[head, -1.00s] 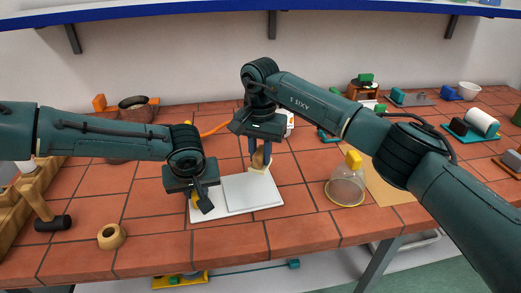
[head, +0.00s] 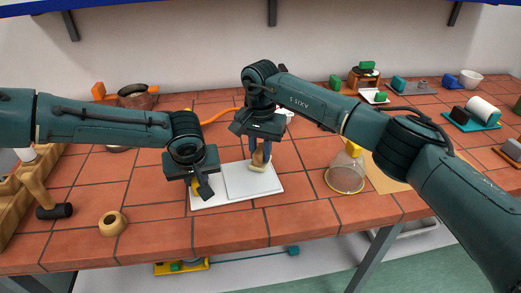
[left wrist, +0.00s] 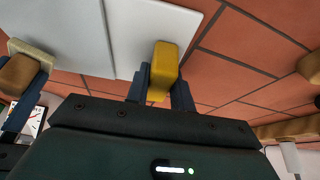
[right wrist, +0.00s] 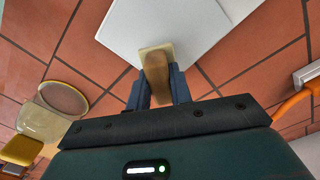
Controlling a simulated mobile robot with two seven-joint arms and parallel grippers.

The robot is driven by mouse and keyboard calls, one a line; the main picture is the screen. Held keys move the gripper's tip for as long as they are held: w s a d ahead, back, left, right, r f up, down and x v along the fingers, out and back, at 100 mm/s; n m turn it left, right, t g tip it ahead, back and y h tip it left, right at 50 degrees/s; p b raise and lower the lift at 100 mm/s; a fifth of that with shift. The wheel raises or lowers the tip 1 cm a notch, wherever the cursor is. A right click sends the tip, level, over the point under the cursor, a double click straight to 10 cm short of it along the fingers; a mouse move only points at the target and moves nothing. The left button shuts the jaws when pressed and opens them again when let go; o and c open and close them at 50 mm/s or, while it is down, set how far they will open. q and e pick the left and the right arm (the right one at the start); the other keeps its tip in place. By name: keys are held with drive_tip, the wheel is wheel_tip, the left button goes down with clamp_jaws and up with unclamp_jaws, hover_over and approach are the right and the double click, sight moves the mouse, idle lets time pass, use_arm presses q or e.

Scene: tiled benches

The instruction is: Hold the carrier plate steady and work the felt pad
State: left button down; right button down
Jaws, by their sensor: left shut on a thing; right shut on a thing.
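The white carrier plate (head: 208,203) lies on the tiled bench with a raised square panel (head: 250,184) on it. My left gripper (head: 198,187) is at the plate's left end, shut on a yellow grip (left wrist: 163,68) beside the white edge. My right gripper (head: 260,150) is shut on the brown handle (right wrist: 157,75) of the felt pad. The cream pad (head: 257,167) is at the panel's far edge and seems to rest on it; exact contact cannot be told. The pad's cream base also shows in the right wrist view (right wrist: 148,50).
A glass dome with a yellow knob (head: 345,175) stands right of the plate. The tiles in front of the plate are clear.

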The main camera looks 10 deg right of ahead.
drive_tip(key=shift+f, duration=0.2)
idle(0.6)
drive_tip(key=shift+f, duration=0.3)
drive_tip(key=shift+f, duration=0.1)
